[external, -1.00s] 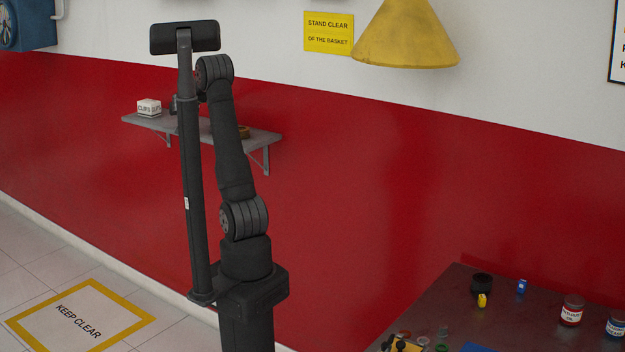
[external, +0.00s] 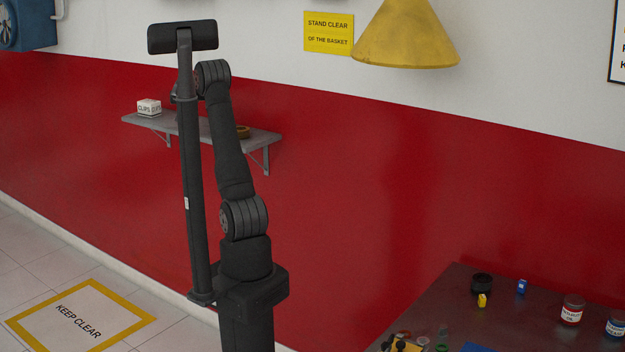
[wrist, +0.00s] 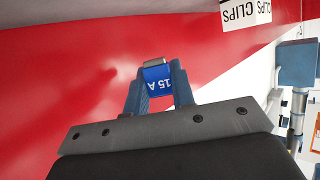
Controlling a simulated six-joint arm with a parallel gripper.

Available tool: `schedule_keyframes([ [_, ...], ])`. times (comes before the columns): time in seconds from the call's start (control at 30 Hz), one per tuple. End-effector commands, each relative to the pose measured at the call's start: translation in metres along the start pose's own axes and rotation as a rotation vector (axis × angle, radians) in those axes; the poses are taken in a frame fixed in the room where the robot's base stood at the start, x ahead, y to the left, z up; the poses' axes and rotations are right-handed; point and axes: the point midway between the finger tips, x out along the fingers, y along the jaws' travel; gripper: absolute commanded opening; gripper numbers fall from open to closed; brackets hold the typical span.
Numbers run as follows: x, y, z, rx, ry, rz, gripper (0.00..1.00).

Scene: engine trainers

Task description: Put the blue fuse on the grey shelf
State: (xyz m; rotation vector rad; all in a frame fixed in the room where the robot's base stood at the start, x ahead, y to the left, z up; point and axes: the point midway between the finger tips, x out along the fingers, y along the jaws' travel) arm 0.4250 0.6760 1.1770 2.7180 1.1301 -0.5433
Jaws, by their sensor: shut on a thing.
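My gripper (wrist: 158,85) is shut on a blue fuse (wrist: 157,78) marked "15 A", seen in the wrist view between the two blue fingers. The grey shelf (external: 262,139) is fixed to the red wall in the external view, behind my arm. A grey surface at the top left of the wrist view looks like the shelf (wrist: 60,22). In the external view my gripper and the fuse are mostly hidden behind my arm and a dark post, near the shelf. I cannot tell whether the fuse touches the shelf.
A white clips box (external: 149,107) stands at the shelf's left end; it also shows in the wrist view (wrist: 245,13). A brown round thing (external: 243,131) lies toward the shelf's right. The dark table (external: 445,300) at lower right holds jars and small parts.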

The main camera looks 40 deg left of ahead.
Motion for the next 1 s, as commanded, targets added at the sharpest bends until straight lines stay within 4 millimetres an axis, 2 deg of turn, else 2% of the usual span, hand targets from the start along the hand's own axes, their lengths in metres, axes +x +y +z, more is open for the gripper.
schedule_keyframes([
  [0.03,0.006,-0.013,0.006,-0.003,-0.001,-0.002,0.0],
  [0.1,0.012,-0.026,0.013,-0.002,-0.001,-0.002,0.0],
  [0.3,0.023,-0.047,0.022,0.0,0.001,0.0,0.0],
  [0.43,0.027,-0.049,0.029,-0.001,0.0,0.001,0.0],
  [0.7,0.038,-0.049,0.058,-0.001,0.0,0.0,0.0],
  [1.0,0.039,-0.049,0.06,0.001,0.001,0.0,0.0],
])
